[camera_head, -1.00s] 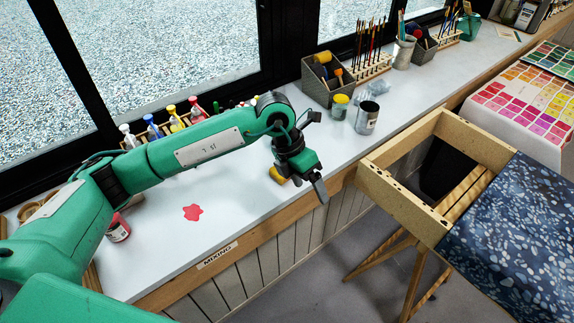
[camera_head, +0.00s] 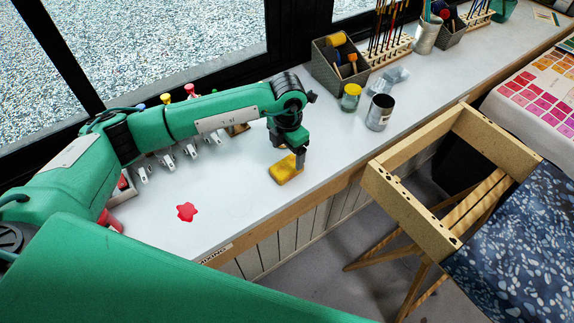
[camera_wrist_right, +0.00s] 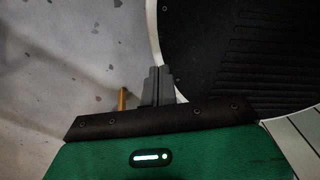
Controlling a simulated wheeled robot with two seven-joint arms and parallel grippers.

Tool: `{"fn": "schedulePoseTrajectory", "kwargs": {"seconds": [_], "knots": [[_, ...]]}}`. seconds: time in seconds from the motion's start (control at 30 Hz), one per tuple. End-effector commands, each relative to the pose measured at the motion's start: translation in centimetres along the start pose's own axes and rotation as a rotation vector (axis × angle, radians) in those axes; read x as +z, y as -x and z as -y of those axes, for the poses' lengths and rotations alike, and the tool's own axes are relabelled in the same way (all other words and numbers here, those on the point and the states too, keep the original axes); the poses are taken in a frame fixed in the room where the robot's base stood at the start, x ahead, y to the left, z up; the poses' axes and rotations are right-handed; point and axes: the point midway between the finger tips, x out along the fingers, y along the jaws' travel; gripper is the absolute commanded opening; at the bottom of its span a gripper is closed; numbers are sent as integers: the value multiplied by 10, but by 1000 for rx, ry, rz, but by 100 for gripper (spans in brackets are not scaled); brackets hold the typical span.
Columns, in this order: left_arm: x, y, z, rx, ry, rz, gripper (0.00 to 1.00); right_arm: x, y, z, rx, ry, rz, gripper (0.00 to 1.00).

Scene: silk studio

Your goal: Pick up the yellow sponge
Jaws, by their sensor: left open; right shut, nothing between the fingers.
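The yellow sponge (camera_head: 284,170) lies on the white counter near its front edge, in the head view. My left gripper (camera_head: 299,160) points down right at the sponge, with a grey finger against or just beside its far right end. The left gripper is open; part of the sponge's far side is hidden behind it. I cannot tell whether the finger touches the sponge. My right gripper (camera_wrist_right: 157,84) shows in the right wrist view with its grey fingers together and nothing between them, over a grey speckled floor.
A red paint splat (camera_head: 187,212) lies on the counter to the left. A yellow-lidded jar (camera_head: 351,98), an open metal can (camera_head: 379,113) and a grey tool box (camera_head: 338,65) stand to the right. A wooden frame (camera_head: 420,215) stands off the counter's front edge.

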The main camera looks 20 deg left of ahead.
Motion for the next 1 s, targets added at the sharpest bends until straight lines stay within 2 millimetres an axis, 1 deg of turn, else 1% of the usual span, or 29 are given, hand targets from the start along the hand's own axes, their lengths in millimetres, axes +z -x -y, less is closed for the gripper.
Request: {"fn": "schedulePoseTrajectory", "kwargs": {"seconds": [0.13, 0.2, 0.3, 0.43, 0.53, 0.7, 0.8, 0.97, 1.0], "knots": [[0, -8, 0, -1, 0, 0, 80, -24, 3, -3, 4, 0, -29, 0], [0, -13, 0, -1, 0, -1, 80, -35, 8, -5, 5, 0, -45, 0], [-1, -26, -2, -2, 1, -4, 80, -41, 19, -6, 6, 1, -53, 0], [0, -45, -2, -2, 1, -1, 80, -38, 26, -5, 5, 1, -48, 0], [0, -56, -2, -2, 0, 0, 80, -31, 28, -4, 4, 1, -39, 0], [0, -60, -3, -1, -1, 1, 80, -20, 28, -2, 2, 1, -25, 0], [0, -60, -3, -1, -1, 1, 80, -20, 27, -2, 2, 1, -24, 0], [0, -60, -3, -1, -1, 1, 49, -23, 27, -3, 3, 1, -28, 0], [0, -60, -3, -1, -1, 1, 41, -24, 27, -3, 3, 1, -29, 0]]}}
